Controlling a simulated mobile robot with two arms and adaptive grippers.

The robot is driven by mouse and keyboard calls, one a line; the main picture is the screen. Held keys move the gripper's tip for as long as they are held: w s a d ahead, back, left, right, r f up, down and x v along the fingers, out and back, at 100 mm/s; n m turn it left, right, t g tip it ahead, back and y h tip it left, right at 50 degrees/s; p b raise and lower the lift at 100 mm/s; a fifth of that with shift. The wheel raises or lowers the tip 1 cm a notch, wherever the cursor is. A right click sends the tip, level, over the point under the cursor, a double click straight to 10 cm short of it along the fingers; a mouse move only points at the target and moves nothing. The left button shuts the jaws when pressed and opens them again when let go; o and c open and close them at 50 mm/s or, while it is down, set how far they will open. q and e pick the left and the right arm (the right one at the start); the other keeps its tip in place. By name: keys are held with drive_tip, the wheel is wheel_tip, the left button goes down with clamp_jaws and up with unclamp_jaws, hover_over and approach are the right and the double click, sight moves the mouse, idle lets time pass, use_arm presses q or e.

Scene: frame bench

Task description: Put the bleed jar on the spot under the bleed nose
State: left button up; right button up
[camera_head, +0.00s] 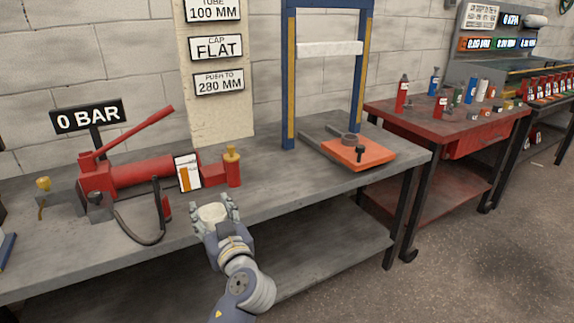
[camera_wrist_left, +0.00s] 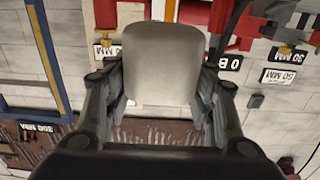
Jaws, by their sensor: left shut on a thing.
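A pale cream jar (camera_head: 212,213), which I take for the bleed jar, is between the fingers of my left gripper (camera_head: 213,220), at the bench's front edge. In the left wrist view the jar (camera_wrist_left: 165,62) fills the space between the two fingers (camera_wrist_left: 165,95), which are shut on it. A brass-topped fitting with a bent spout (camera_head: 43,184) stands at the left of the bench. A second brass-capped red fitting (camera_head: 232,165) is at the pump's right end. I cannot tell for sure which is the bleed nose. No marked spot is clear. My right gripper is out of view.
The red hand pump (camera_head: 140,172) with its raised lever, a black hose (camera_head: 135,232) and a "0 BAR" sign (camera_head: 87,114) occupy the bench's left. A blue press frame (camera_head: 289,75) and orange block (camera_head: 358,152) stand right. Bare bench top (camera_head: 275,185) lies between.

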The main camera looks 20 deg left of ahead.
use_arm(q)
drive_tip(key=shift+d+f, duration=0.2)
drive_tip(key=shift+f, duration=0.1)
drive_tip(key=s+d+f+m+t+h, duration=0.2)
drive_tip(key=s+d+m+t+h, duration=0.1)
drive_tip(key=s+d+m+h, duration=0.25)
drive_tip(key=s+d+f+m+t+h, duration=0.2)
drive_tip(key=s+d+m+h, duration=0.15)
drive_tip(key=d+h, duration=0.4)
wheel_tip(320, 180, up, 18)
drive_tip(key=s+d+p, duration=0.2)
drive_tip(key=p, duration=1.6)
drive_tip(key=s+f, duration=0.2)
drive_tip(key=s, duration=0.5)
drive_tip(key=shift+s+a+f, duration=0.15)
drive_tip(key=shift+s+f, duration=0.15)
drive_tip(key=shift+f, duration=0.1)
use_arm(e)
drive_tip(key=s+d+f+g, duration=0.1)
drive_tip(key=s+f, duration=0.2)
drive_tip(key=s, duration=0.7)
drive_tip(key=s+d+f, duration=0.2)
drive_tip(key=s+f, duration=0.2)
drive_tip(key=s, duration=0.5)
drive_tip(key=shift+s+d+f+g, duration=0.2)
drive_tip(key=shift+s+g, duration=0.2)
use_arm(q)
drive_tip(key=shift+w, duration=0.1)
